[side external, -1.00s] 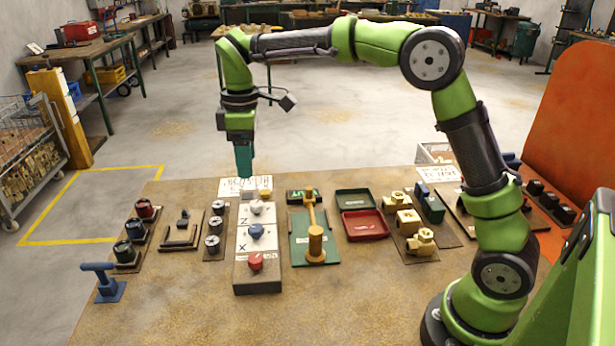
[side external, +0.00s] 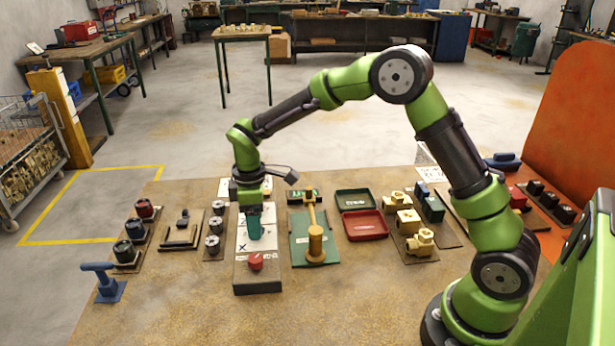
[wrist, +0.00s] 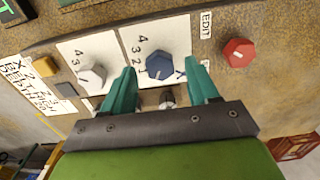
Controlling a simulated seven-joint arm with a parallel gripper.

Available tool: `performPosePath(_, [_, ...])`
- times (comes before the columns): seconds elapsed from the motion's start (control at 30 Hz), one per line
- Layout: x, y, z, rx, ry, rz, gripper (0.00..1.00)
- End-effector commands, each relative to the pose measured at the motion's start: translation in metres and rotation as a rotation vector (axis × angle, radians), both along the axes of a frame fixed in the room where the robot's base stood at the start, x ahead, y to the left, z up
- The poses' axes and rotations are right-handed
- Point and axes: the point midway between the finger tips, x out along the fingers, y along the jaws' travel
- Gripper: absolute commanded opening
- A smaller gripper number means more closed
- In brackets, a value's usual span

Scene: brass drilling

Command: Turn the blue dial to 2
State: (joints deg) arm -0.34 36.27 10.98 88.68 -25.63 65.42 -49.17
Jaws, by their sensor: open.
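The blue dial (wrist: 160,68) is a hexagonal knob on a white card with the figures 4, 3, 2, 1 and an X around it. I cannot tell clearly which figure it points to. My gripper (wrist: 162,72) is open, with one teal finger on each side of the blue dial; contact cannot be made out. In the side external view my gripper (side external: 254,228) is low over the grey control panel (side external: 257,284) and hides the blue dial.
A red knob (wrist: 238,52) and a white knob (wrist: 92,76) flank the blue dial; the red knob (side external: 255,261) shows nearer the side camera.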

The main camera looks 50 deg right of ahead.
Motion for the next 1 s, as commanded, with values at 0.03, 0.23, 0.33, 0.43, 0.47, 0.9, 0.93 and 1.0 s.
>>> performPosePath(0.03, [-0.0004,-0.0001,-0.0051,0.0,0.001,0.0,0.6])
performPosePath(0.23, [-0.0004,0.0,-0.0121,0.0,0.0,-0.001,0.6])
performPosePath(0.33, [-0.0003,0.0,-0.012,0.0,0.0,-0.001,0.6])
performPosePath(0.43, [-0.0003,0.0,-0.0118,0.0,0.0,-0.001,0.6])
performPosePath(0.47, [-0.0003,0.0,-0.0118,0.0,0.0,-0.001,0.55])
performPosePath(0.9, [-0.0001,0.0001,-0.0112,0.0,0.0,-0.003,0.04])
performPosePath(0.93, [-0.0001,0.0001,-0.0112,0.0,0.0,-0.005,0.04])
performPosePath(1.0, [-0.0001,0.0002,-0.0111,-0.001,-0.001,-0.013,0.04])
